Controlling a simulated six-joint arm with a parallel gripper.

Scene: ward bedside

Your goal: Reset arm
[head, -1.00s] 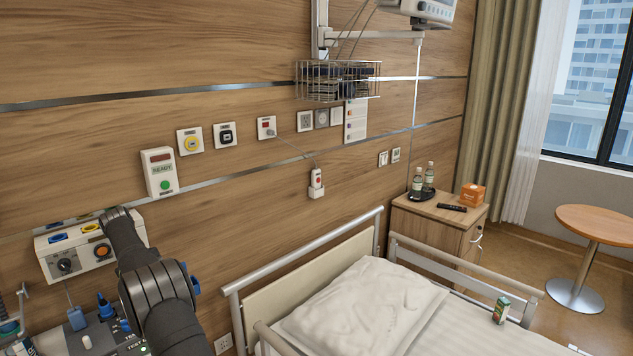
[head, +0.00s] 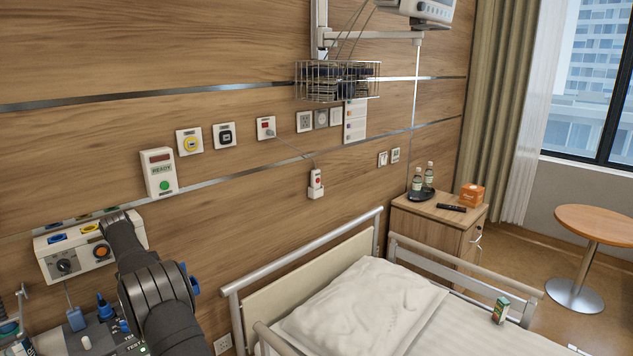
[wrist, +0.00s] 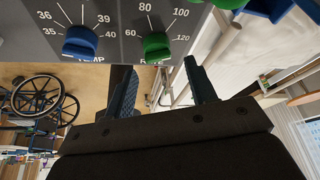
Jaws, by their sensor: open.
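My arm (head: 150,275) reaches up at the lower left of the head view, in front of the wall panel. My gripper (wrist: 160,82) shows in the wrist view with its two dark fingers apart and nothing between them. In the head view the fingers are hidden behind the arm. Just beyond the fingers in the wrist view is a grey dial panel (wrist: 110,18) with a blue knob (wrist: 80,42) and a green knob (wrist: 156,46). I cannot tell whether a finger touches it.
A white wall unit (head: 88,268) with coloured sockets is behind my arm. A cluttered equipment surface (head: 95,338) lies at lower left. The bed with a pillow (head: 360,310) and rails (head: 300,250) is to the right. A bedside cabinet (head: 435,228) stands farther right.

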